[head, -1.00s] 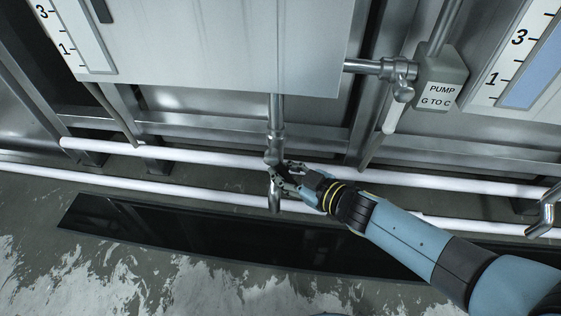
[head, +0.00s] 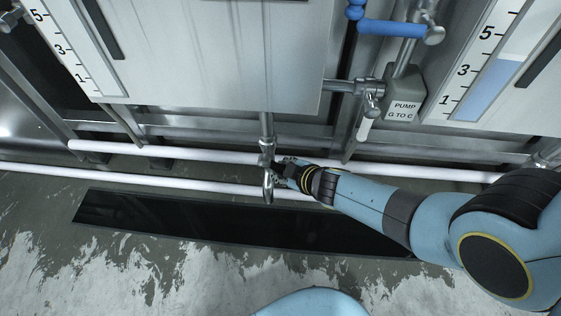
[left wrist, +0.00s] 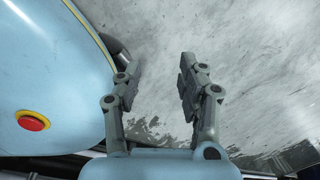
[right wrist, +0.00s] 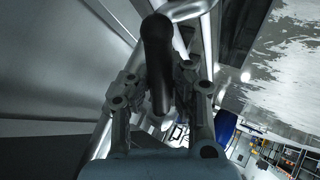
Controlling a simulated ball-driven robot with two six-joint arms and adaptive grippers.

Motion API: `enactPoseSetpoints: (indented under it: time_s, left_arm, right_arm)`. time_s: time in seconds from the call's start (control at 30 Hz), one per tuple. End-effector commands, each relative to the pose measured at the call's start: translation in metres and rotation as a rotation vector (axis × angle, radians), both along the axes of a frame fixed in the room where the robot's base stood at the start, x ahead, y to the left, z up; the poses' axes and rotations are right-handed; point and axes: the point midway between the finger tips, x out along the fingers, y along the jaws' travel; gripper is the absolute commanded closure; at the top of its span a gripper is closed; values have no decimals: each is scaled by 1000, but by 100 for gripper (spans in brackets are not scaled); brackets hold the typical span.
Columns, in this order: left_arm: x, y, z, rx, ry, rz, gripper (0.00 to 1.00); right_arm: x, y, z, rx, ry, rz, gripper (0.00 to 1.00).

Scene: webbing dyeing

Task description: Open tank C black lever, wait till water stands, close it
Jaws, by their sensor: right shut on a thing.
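A metal drain tap (head: 267,150) hangs on a pipe below the pale tank front (head: 225,60). My right gripper (head: 284,170) is at this tap, in front of the dark floor channel. In the right wrist view a black lever (right wrist: 158,65) stands between the fingers of my right gripper (right wrist: 160,85), which is shut on it. The tap's spout (head: 268,188) points down; I cannot make out any flow from it. The left gauge (head: 68,50) shows no blue. My left gripper (left wrist: 160,70) is open and empty above the wet floor.
The right gauge (head: 487,88) shows blue to a little above 3. A pump box (head: 402,97) reads "PUMP G TO C", with a blue-handled valve (head: 390,27) above. White pipes (head: 180,180) run low along the tanks. A dark channel (head: 140,216) lies in the floor.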

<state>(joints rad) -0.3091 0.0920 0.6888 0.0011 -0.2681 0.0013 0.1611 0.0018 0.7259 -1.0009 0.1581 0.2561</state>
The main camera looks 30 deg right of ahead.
Motion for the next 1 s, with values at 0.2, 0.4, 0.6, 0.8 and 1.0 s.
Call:
enactPoseSetpoints:
  time_s: [0.2,0.4,0.6,0.8,1.0]
  left_arm:
    - [-4,-9,31,-10,-13,4,60]
    - [0,-9,42,-11,-19,3,60]
    - [1,-9,45,-11,-21,3,60]
    - [1,-9,46,-11,-21,4,60]
    - [2,-9,46,-11,-21,4,60]
  right_arm:
    - [-4,-4,16,-165,117,-3,100]
    - [-6,-6,20,-297,207,-2,100]
    - [-8,-7,24,-395,274,0,100]
    - [-8,-8,27,-452,312,-1,100]
    - [-9,-8,29,-474,328,0,100]
